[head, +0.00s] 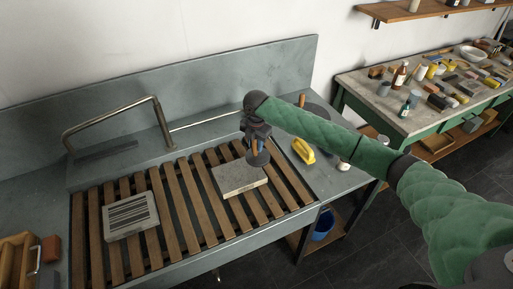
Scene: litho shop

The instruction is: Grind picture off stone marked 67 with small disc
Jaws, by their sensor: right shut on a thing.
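Two pale stones lie on the slatted wooden rack (183,200) of the grey sink. The near left stone (148,226) has a picture of dark stripes on its top. The other stone (237,180), right of the middle, has a plain grey, speckled top as far as I see. I cannot read a number on either. My right gripper (257,146) is shut on the small disc (260,160), a dark round tool, at the far right part of the second stone. I cannot tell whether the disc touches the stone. My left gripper is out of view.
A larger dark disc (318,113) with a wooden handle and a yellow brush-like thing (303,150) are on the ledge right of the rack. A bent metal pipe (112,115) stands behind the rack. A cluttered green bench (388,107) is at the right.

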